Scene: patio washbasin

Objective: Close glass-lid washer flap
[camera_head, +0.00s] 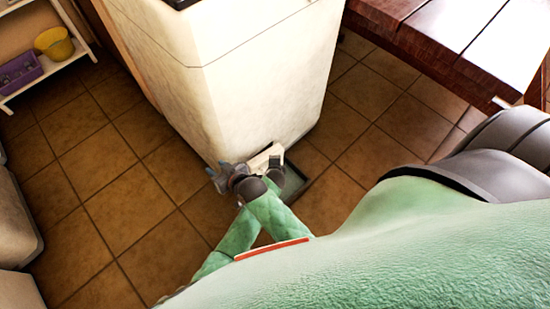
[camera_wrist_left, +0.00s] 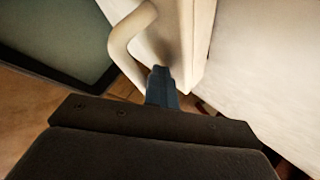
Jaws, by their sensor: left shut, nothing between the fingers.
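The white washer (camera_head: 240,75) stands on the tiled floor in the head view. Low at its near side, a pale piece (camera_head: 266,157) and a dark glass-like panel (camera_head: 294,184) show beside my arms; this looks like part of the flap. In the left wrist view a dark glass panel (camera_wrist_left: 45,40) is at the left, and a pale curved handle (camera_wrist_left: 122,42) sits on a white edge. My left gripper (camera_wrist_left: 160,84) is shut and empty, its tips close to the handle; contact is unclear. My right gripper (camera_head: 216,176) is near the washer's bottom corner, its fingers too small to judge.
A dark wooden table (camera_head: 430,35) stands at the upper right. A shelf (camera_head: 55,70) with a yellow pot (camera_head: 55,45) and a purple crate (camera_head: 20,73) is at the upper left. Pale rounded furniture (camera_head: 15,220) edges the left side. Open floor (camera_head: 110,200) lies left of the washer.

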